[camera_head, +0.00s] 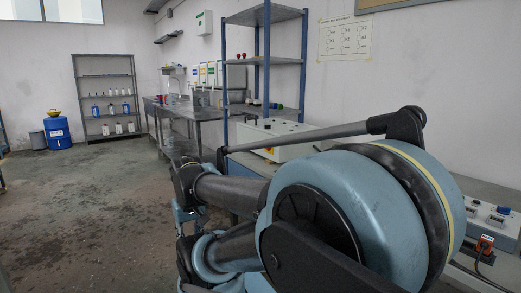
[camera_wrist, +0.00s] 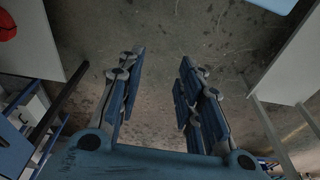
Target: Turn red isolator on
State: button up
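A small red-and-yellow switch (camera_head: 270,151), which looks like an isolator, sits on the front of a white control box (camera_head: 296,150) on the bench behind my arm. Its on or off position is too small to tell. In the wrist view, my gripper (camera_wrist: 162,58) is open and empty, with its two blue fingers apart over the floor. A rounded red thing (camera_wrist: 7,25) is cut off at that view's upper left; I cannot tell whether it is the isolator. In the head view, my gripper (camera_head: 183,214) shows only partly, below and left of the control box.
My arm covers much of the bench. A grey device with a red connector (camera_head: 484,245) stands at the right. A blue-post shelf (camera_head: 264,62) rises behind the control box. A metal table (camera_head: 180,110) runs further back. The floor at left (camera_head: 85,210) is clear.

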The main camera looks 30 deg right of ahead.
jog(key=o, duration=0.5)
jog(key=shift+s+d+r, duration=0.1)
jog(key=shift+s+r, duration=0.05)
jog(key=shift+s, duration=0.05)
jog(key=w+d+r+n+h, duration=0.5)
jog(key=w+d+n+h, duration=0.1)
jog(key=w+d, duration=0.4)
jog(key=w+d+r+n+g+h, duration=0.1)
jog(key=w+d+r+n+h, duration=0.45)
jog(key=w+d, duration=0.4)
jog(key=w+d+r+n+h, duration=0.4)
jog(key=w+d+n+h, duration=0.3)
jog(key=w+d, duration=0.25)
jog(key=shift+y, duration=0.25)
jog(key=d, duration=0.5)
jog(key=w+d, duration=0.1)
jog(key=d, duration=0.5)
jog(key=w+d, duration=0.1)
jog(key=d, duration=0.5)
jog(key=shift+r, duration=0.2)
jog(key=c, duration=1)
